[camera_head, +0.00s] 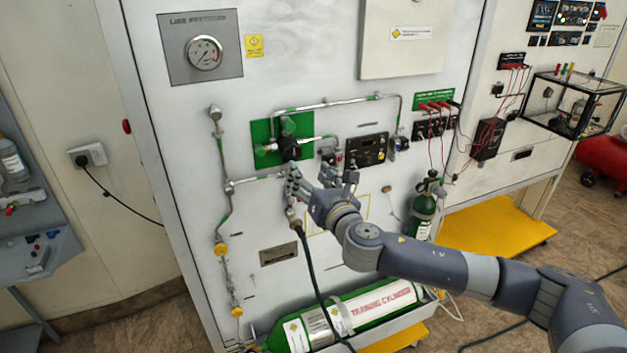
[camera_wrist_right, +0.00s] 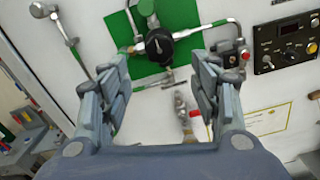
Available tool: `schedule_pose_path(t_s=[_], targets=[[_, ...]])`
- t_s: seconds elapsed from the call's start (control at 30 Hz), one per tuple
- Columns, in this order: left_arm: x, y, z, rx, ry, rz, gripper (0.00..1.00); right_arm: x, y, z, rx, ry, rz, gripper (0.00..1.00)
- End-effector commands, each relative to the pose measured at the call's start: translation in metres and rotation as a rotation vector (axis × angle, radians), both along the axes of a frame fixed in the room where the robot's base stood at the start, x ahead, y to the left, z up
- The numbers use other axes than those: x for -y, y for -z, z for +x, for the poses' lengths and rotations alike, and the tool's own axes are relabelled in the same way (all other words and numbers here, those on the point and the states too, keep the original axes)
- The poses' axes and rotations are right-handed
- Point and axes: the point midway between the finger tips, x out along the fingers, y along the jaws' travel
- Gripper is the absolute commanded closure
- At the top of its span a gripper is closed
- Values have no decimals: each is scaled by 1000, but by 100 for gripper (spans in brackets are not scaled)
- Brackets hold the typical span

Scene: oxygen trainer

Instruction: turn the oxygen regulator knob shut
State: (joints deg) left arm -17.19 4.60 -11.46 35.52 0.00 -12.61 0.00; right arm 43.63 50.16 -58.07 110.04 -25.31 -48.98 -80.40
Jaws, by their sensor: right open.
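The oxygen regulator with its round black knob (camera_head: 288,147) sits on a green square plate (camera_head: 264,131) on the white panel. In the right wrist view the knob (camera_wrist_right: 158,45) shows face-on, just beyond and between the two spread fingers. My right gripper (camera_head: 310,174) is open and just below and to the right of the knob in the head view. In the right wrist view my right gripper (camera_wrist_right: 162,72) has nothing between its fingertips, and no contact with the knob shows. My left gripper is not in view.
Metal pipes (camera_head: 325,104) run around the plate. A black control box (camera_head: 366,151) is right of the knob. A hose (camera_head: 310,265) hangs below to a green training cylinder (camera_head: 350,313). A pressure gauge (camera_head: 204,53) is above left.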

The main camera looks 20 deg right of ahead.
Motion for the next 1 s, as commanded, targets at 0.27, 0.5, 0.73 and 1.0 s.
schedule_pose_path(t_s=[0.27, 0.5, 0.73, 1.0], targets=[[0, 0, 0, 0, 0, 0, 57, 1, 0, -19, -1, 1, 0, 43], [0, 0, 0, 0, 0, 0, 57, 1, 0, -20, -1, 0, 0, 43], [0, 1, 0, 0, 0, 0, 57, 1, 3, -19, -4, 1, 4, 43], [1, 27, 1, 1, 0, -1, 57, 17, 125, 2, -173, 71, 295, 43]])
